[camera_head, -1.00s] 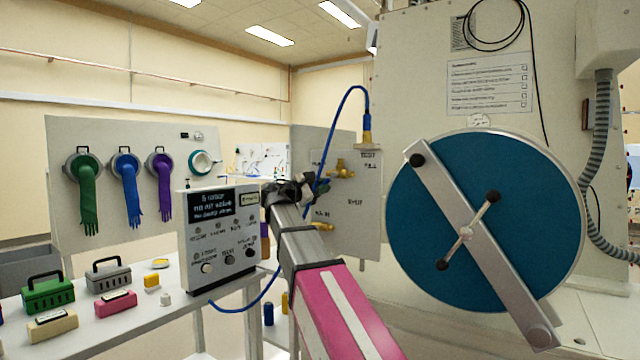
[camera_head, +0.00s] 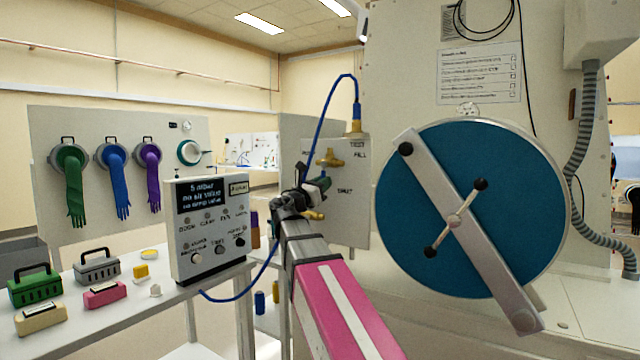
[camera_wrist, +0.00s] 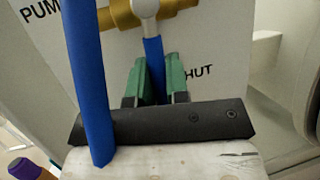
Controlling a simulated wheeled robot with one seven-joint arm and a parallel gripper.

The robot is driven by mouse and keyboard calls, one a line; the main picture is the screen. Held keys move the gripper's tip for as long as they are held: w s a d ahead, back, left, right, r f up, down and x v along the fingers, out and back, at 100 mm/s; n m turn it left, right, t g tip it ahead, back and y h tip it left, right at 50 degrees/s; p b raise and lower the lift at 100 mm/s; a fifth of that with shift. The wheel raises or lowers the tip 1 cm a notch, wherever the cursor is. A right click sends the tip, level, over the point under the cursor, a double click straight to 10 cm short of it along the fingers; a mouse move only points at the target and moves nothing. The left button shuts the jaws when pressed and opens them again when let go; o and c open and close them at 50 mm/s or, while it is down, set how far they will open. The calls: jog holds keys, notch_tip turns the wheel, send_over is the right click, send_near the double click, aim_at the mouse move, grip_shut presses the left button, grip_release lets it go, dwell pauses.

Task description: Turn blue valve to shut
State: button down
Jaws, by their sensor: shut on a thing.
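The blue valve handle (camera_wrist: 153,68) hangs down from a grey hub on a brass valve body (camera_wrist: 165,16) in the wrist view. My gripper (camera_wrist: 156,82) has green fingers on both sides of the blue handle and is shut on it. The lettering right of the fingers reads "HUT", its start hidden; "PUM" shows at the upper left. In the head view my gripper (camera_head: 317,186) is at the valve panel (camera_head: 352,225), left of the word "SHUT". It hides the blue handle there.
A blue hose (camera_wrist: 80,80) crosses close to my gripper's left side. Brass fittings (camera_head: 330,157) sit higher on the panel. A big blue round door (camera_head: 410,225) with a bar stands right. A control box (camera_head: 212,262) and small cases (camera_head: 105,293) are on the left table.

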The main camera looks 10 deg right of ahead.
jog(key=shift+s+d+n+t, duration=0.15)
jog(key=shift+n+t, duration=0.25)
jog(key=shift+n, duration=0.2)
jog(key=c, duration=1.1)
grip_release()
jog(key=v, duration=1.1)
jog(key=shift+r, duration=0.15)
